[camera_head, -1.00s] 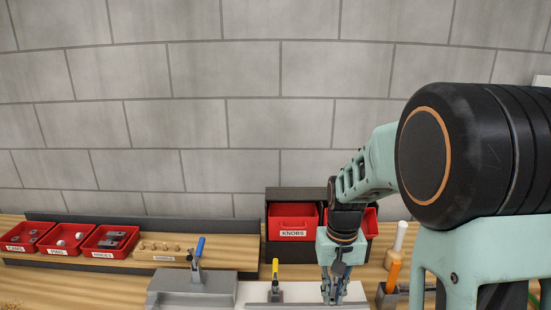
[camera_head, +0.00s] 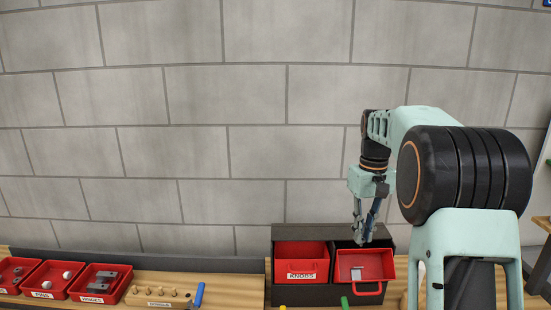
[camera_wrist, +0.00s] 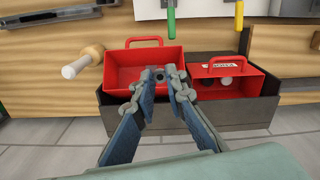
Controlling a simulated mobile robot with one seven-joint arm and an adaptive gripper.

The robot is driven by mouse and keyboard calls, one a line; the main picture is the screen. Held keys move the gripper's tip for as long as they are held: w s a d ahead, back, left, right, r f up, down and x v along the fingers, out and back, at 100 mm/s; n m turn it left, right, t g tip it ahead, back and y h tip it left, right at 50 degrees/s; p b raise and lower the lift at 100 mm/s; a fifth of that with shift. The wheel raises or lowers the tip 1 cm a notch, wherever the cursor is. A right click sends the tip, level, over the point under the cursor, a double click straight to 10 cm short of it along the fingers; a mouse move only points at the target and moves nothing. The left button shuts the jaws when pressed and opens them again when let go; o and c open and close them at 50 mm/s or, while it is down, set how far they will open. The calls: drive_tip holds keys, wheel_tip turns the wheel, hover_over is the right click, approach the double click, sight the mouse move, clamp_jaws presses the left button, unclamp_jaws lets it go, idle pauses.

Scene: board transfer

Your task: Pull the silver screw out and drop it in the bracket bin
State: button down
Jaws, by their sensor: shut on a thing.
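My gripper (camera_head: 362,240) hangs over the right-hand red bin (camera_head: 378,287) of the dark holder, which is pulled forward; its label cannot be read. The bin also shows in the wrist view (camera_wrist: 122,79), below and around my fingertips (camera_wrist: 159,76). My fingers are shut on a small grey thing at their tips, taken to be the silver screw (camera_wrist: 158,75); it is mostly hidden by the fingers. A small pale grey patch shows inside the bin in the head view; I cannot tell what it is.
The red knobs bin (camera_head: 302,257) sits beside it in the dark holder (camera_head: 300,231). Small red bins, including a hinges bin (camera_head: 93,298), stand at the left near a wooden peg block (camera_head: 160,301). Green (camera_wrist: 171,20) and yellow (camera_wrist: 239,18) handles show in the wrist view.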

drive_tip(key=w+d+r+n, duration=0.1)
drive_tip(key=w+d+r, duration=0.15)
drive_tip(key=r, duration=0.35)
wheel_tip(320, 180, down, 10)
drive_tip(key=b, duration=0.1)
drive_tip(key=shift+s+d, duration=0.4)
drive_tip(key=shift+d, duration=0.05)
idle(0.3)
drive_tip(key=c, duration=1.9)
unclamp_jaws()
drive_tip(key=shift+r, duration=0.1)
wheel_tip(320, 180, up, 12)
drive_tip(key=shift+f, duration=0.1)
